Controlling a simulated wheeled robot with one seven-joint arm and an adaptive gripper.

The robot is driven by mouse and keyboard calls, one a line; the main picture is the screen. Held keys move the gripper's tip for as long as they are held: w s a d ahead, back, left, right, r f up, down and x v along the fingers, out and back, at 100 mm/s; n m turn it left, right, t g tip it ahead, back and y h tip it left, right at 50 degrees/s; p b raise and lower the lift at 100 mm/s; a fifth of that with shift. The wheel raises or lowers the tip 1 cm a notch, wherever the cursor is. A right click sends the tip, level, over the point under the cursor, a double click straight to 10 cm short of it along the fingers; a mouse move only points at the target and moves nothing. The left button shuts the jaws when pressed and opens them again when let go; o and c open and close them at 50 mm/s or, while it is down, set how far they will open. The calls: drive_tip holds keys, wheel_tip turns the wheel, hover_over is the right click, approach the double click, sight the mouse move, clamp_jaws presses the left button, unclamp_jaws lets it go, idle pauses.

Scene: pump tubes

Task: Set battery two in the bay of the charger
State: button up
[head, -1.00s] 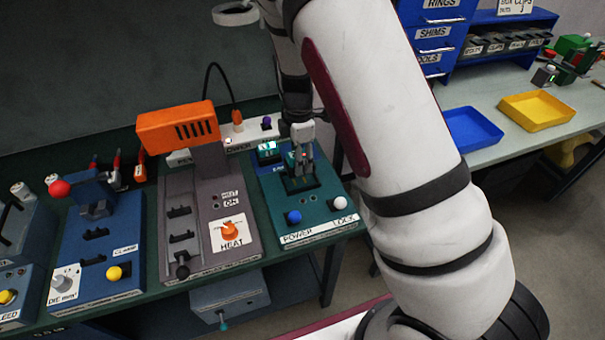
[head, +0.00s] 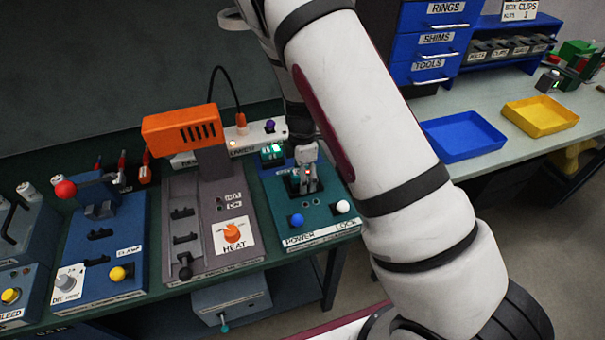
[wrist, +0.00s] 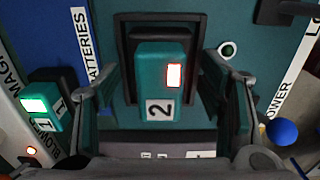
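Battery two (wrist: 158,85) is a teal block with a white "2" label and a lit red window. In the wrist view it lies within the dark frame of the bay (wrist: 128,28) on the teal charger (wrist: 215,20). My gripper (wrist: 165,95) has one finger on each side of the battery, with visible gaps between fingers and battery, so it looks open. In the head view my gripper (head: 308,182) is down at the bay of the charger (head: 335,222) and hides most of the battery. How fully the battery is seated cannot be told.
Another teal battery (wrist: 38,103) with a green light stands at left by the "BATTERIES" label. The charger has a blue knob (head: 296,220) and a white knob (head: 342,207). The heater station (head: 205,225) with its orange head (head: 182,128) stands close to the left.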

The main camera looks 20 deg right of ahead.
wheel_tip(320, 180, up, 13)
drive_tip(key=s+a+r+m+t+y, duration=0.1)
drive_tip(key=s+r+m, duration=0.3)
drive_tip(key=s+r, duration=0.3)
drive_tip(key=s+r+m+t+y, duration=0.1)
drive_tip(key=s+r+m, duration=0.4)
drive_tip(key=r, duration=0.4)
drive_tip(key=s+r+m+t, duration=0.1)
drive_tip(key=s+r+m, duration=0.1)
drive_tip(key=s, duration=0.3)
drive_tip(key=s+r+m+t+h, duration=0.1)
drive_tip(key=s+r+m, duration=0.1)
drive_tip(key=s+m, duration=0.2)
drive_tip(key=s+d+r+m+t+h, duration=0.1)
drive_tip(key=s+r+m, duration=0.1)
drive_tip(key=s, duration=0.4)
drive_tip(key=shift+s+m, duration=0.15)
drive_tip(key=shift+m, duration=0.35)
drive_tip(key=shift+d, duration=0.1)
drive_tip(key=shift+c, duration=0.2)
